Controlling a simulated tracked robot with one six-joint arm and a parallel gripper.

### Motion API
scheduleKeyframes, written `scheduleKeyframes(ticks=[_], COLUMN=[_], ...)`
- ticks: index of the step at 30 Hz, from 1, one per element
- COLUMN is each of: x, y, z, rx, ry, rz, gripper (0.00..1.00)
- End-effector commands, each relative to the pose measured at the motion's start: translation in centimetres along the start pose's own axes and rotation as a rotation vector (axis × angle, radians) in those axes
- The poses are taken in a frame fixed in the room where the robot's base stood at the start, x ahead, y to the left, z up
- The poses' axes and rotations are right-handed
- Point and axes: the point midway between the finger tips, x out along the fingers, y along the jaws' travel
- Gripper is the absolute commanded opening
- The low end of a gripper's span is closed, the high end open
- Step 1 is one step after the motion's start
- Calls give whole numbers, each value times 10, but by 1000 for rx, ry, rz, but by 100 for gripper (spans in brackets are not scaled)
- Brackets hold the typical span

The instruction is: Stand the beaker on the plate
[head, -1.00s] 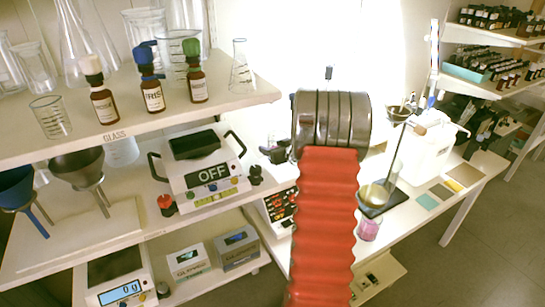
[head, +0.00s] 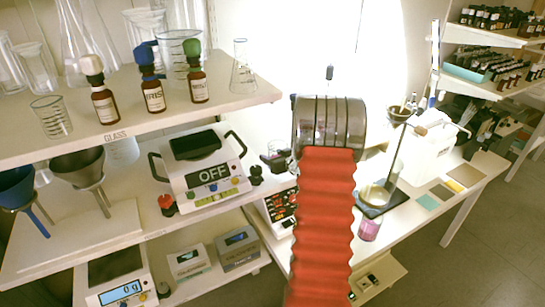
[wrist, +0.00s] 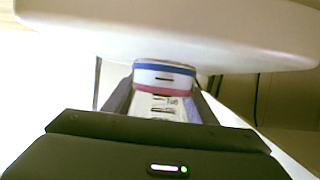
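A small clear beaker (head: 51,117) stands upright on the upper shelf at the left in the head view. A larger clear beaker (head: 174,67) stands behind the dropper bottles; I cannot tell which is meant. A white device with a dark top plate (head: 195,145) and an "OFF" display sits on the shelf below, its top bare. My arm hides most of my gripper in the head view. In the wrist view the two dark fingers of my gripper (wrist: 162,103) stand apart. A pale object with blue and pink bands (wrist: 165,77) shows between them; I cannot tell whether they grip it.
Several dropper bottles (head: 152,92) stand near the upper shelf's front edge. A balance (head: 118,281) reading "0 g" sits low at the left. A stand with a dark base (head: 372,207) is right of my arm. A large pale shape (wrist: 170,35) spans the wrist view's top.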

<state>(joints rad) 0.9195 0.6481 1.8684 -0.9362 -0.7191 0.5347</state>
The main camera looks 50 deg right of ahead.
Motion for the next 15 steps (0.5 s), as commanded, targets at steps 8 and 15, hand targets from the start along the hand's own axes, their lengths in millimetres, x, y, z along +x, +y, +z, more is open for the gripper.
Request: scheduleKeyframes(ticks=[8, 15], x=[0, 0], y=[0, 0], z=[0, 0], rx=[0, 0], ry=[-1, -1], rz=[0, 0], gripper=[70, 70])
